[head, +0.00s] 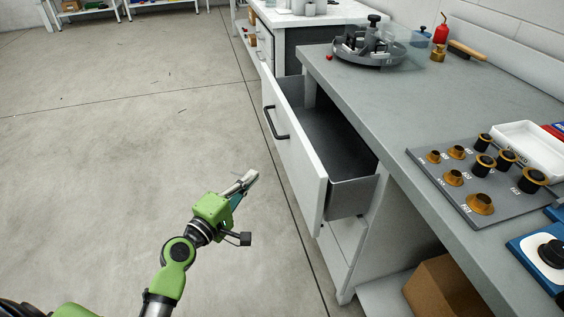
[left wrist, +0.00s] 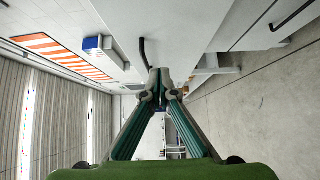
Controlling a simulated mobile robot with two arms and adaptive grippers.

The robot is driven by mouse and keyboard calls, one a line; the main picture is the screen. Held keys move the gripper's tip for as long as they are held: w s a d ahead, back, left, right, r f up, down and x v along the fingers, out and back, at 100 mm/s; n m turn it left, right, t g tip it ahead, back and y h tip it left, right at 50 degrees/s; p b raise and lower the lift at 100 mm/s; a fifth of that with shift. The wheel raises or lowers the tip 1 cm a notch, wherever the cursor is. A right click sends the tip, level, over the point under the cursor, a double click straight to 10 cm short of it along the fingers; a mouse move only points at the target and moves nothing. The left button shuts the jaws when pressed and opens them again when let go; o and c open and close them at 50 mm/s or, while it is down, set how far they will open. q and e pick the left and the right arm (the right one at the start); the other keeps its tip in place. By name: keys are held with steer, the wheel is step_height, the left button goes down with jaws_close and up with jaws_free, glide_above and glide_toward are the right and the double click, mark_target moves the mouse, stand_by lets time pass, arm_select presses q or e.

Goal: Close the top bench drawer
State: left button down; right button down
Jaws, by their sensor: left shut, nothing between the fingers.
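The top bench drawer is pulled out from the grey-topped bench (head: 400,110). Its white front (head: 295,165) faces left, with a black bar handle (head: 277,123), and its grey inside (head: 335,150) looks empty. My left gripper (head: 250,177) is shut and empty, in front of the drawer front on its left side in the head view. In the left wrist view the shut fingertips (left wrist: 160,76) point along the white front (left wrist: 195,25), close to a black handle (left wrist: 144,52); I cannot tell whether they touch. My right gripper is not in view.
A lower drawer (head: 343,240) is closed beneath. A cardboard box (head: 440,290) sits below. The floor to the left is clear.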

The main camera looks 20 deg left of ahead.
arm_select(q)
glide_toward(290, 150)
steer(key=w+a, duration=0.2)
steer(key=w, duration=0.2)
steer(key=shift+w+d+f, duration=0.15)
steer(key=shift+w+d, duration=0.5)
steer(key=shift+d, duration=0.3)
steer(key=shift+w+d, duration=0.35)
steer(key=shift+d, duration=0.15)
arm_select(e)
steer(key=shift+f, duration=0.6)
